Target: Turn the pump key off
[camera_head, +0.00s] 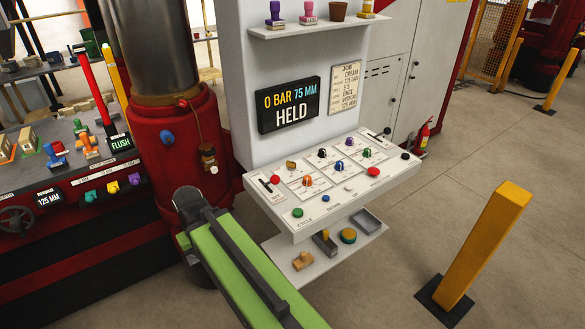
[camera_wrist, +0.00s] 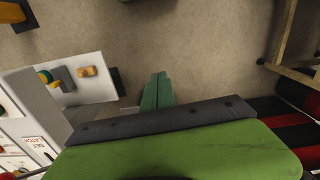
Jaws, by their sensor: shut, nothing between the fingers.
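The white control panel (camera_head: 330,215) stands at the middle of the head view, with several knobs and buttons. A small brass-coloured piece (camera_head: 291,165) on its upper left may be the pump key; its label is too small to read. My gripper (camera_wrist: 158,80) shows in the wrist view with its green fingers together and empty, over the floor. It is apart from the panel, which shows at the left edge there. The key is not seen in the wrist view. In the head view my arm reaches up to the panel's left side, and the fingers are not clearly seen.
A display (camera_head: 289,105) above the panel reads 0 BAR 75 MM HELD. A red press column (camera_head: 185,125) stands left; a yellow post (camera_head: 485,245) stands right on open floor.

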